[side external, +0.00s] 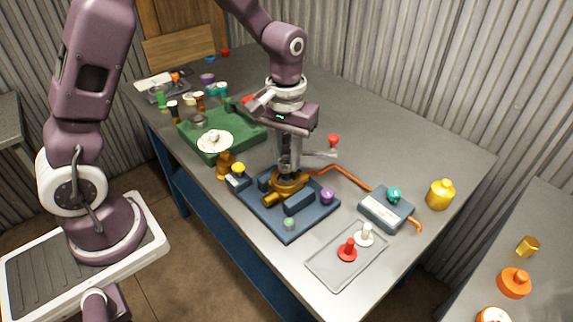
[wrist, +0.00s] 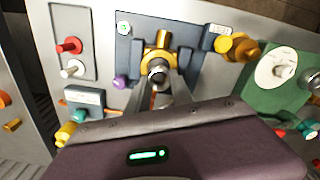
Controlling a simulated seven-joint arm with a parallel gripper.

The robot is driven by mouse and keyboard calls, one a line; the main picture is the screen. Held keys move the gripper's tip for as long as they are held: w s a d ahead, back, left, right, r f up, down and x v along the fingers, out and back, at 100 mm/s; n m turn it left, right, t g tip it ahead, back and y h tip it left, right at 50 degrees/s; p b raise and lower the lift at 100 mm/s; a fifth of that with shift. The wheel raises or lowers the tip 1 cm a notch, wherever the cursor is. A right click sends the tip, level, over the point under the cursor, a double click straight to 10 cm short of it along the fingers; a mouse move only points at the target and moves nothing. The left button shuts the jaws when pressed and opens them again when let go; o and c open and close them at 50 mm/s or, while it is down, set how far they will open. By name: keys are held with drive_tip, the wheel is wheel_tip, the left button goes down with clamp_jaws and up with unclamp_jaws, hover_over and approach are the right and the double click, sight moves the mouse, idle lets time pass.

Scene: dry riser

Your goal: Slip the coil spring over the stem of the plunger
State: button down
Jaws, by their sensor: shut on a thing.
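My gripper (side external: 289,170) points down over the brass fitting (side external: 287,186) on the dark blue base plate (side external: 265,212). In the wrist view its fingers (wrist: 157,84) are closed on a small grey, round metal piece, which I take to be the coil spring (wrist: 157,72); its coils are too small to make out. The piece lines up with the brass fitting (wrist: 160,46) in that view. The plunger's stem cannot be made out, and the fingers hide the top of the fitting in the side view. I cannot tell whether the spring touches anything below.
A purple knob (side external: 327,196) and a yellow knob (side external: 238,168) stand close by the fitting. A shallow tray (side external: 325,268) holds a red piece (side external: 347,250) and a white piece (side external: 364,235). A grey-blue box (side external: 385,210) with an orange hose sits right. A green board (side external: 255,140) lies left.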

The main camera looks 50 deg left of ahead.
drive_tip(key=shift+f, duration=1.15)
drive_tip(key=c, duration=1.1)
unclamp_jaws()
drive_tip(key=shift+f, duration=0.1)
wheel_tip(320, 180, up, 11)
drive_tip(key=s+r+m+t, duration=0.2)
drive_tip(key=s+r+t, duration=0.1)
drive_tip(key=s+r, duration=0.6)
drive_tip(key=s+m+t, duration=0.1)
drive_tip(key=s, duration=0.7)
drive_tip(key=s+m+t, duration=0.1)
drive_tip(key=s, duration=0.2)
drive_tip(key=shift+s+a+f+m+t, duration=0.1)
drive_tip(key=shift+s+f+m+t, duration=0.2)
drive_tip(key=shift+s, duration=0.1)
